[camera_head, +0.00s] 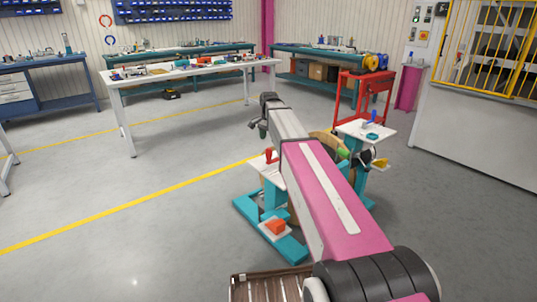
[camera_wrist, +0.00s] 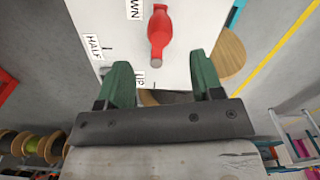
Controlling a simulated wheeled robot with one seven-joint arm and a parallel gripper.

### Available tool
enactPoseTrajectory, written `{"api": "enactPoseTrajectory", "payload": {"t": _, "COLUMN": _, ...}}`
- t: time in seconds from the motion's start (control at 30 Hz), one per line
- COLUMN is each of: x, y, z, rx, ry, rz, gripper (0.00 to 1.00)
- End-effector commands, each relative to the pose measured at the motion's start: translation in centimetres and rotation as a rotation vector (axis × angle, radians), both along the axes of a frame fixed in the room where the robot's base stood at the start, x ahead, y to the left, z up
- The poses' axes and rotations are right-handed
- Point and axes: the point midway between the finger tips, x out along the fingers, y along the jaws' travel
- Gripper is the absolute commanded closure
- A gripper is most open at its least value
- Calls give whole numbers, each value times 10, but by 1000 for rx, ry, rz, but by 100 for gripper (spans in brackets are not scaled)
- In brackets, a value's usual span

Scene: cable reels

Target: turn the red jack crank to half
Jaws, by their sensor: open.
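The red jack crank (camera_wrist: 160,25) stands on a white plate (camera_wrist: 118,22) marked DOWN, HALF and UP in the wrist view. Its narrow end points down the picture, toward the side of the UP label, which is partly hidden by my gripper. The HALF label (camera_wrist: 92,46) lies left of the crank. My gripper (camera_wrist: 160,65) is open, its two green fingers apart, with the crank's narrow end close to the gap between the tips; I cannot tell the depth. In the head view the crank (camera_head: 269,155) is on a teal stand (camera_head: 271,198), left of my arm.
An orange-red block (camera_head: 276,227) sits on the stand's low white plate. A wooden reel is partly hidden behind my arm. A second white-topped stand (camera_head: 383,136) is at right, with a red cart (camera_head: 351,97) behind. Floor at left is clear up to the white table (camera_head: 190,70).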

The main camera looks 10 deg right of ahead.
Motion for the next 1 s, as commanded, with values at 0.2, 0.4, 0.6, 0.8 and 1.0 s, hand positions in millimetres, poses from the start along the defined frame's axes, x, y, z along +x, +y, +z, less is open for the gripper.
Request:
{"api": "enactPoseTrajectory", "payload": {"t": 0.2, "x": -1, "y": 0, "z": -38, "rx": 0, "ry": 3, "rz": 0, "gripper": 40}}
{"api": "enactPoseTrajectory", "payload": {"t": 0.4, "x": 0, "y": 0, "z": -70, "rx": 0, "ry": 1, "rz": 0, "gripper": 40}}
{"api": "enactPoseTrajectory", "payload": {"t": 0.6, "x": 0, "y": 0, "z": -89, "rx": 0, "ry": 1, "rz": 0, "gripper": 40}}
{"api": "enactPoseTrajectory", "payload": {"t": 0.8, "x": 0, "y": 0, "z": -94, "rx": 0, "ry": 0, "rz": 0, "gripper": 40}}
{"api": "enactPoseTrajectory", "payload": {"t": 1.0, "x": 0, "y": 0, "z": -94, "rx": 0, "ry": 0, "rz": 1, "gripper": 40}}
